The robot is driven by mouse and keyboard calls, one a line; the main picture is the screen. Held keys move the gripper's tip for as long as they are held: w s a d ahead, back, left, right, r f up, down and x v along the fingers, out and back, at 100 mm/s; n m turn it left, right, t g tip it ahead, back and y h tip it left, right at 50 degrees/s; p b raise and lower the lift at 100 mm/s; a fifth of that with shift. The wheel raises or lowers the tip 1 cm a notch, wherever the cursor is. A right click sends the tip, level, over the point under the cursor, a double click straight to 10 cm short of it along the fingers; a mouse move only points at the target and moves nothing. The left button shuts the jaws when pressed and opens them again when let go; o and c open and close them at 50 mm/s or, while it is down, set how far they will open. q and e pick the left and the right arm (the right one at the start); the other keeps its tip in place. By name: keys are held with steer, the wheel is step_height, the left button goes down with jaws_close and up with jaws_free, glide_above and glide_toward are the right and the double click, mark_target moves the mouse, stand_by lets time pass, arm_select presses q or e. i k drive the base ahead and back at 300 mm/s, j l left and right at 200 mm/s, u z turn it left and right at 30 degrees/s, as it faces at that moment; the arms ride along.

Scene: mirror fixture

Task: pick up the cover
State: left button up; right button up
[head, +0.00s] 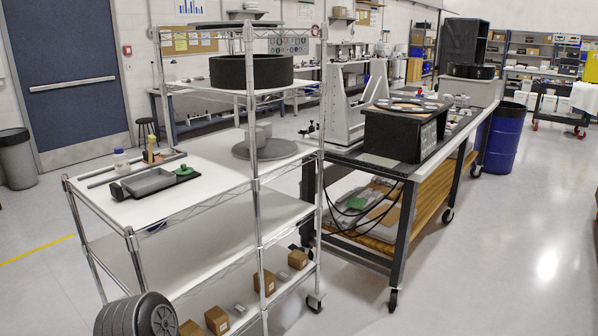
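I cannot tell for sure which thing is the cover. A wide black round piece (251,73) sits on the upper shelf of the wire rack. A flat grey disc (290,151) lies on the rack's white middle shelf, with grey blocks (264,132) on it or just behind it. A thin dark flat piece (235,24) lies across the rack's top. Neither of my grippers is in view.
The wire rack's white shelf (190,205) also bears a grey tray (148,183), a green piece (184,170) and bottles (121,161). A wheeled bench carries a black box (392,135) and a white bracket stand (343,105). A blue barrel (503,140) stands behind. The right floor is clear.

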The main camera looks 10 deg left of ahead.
mark_target(184, 171)
steer(key=i, duration=1.45)
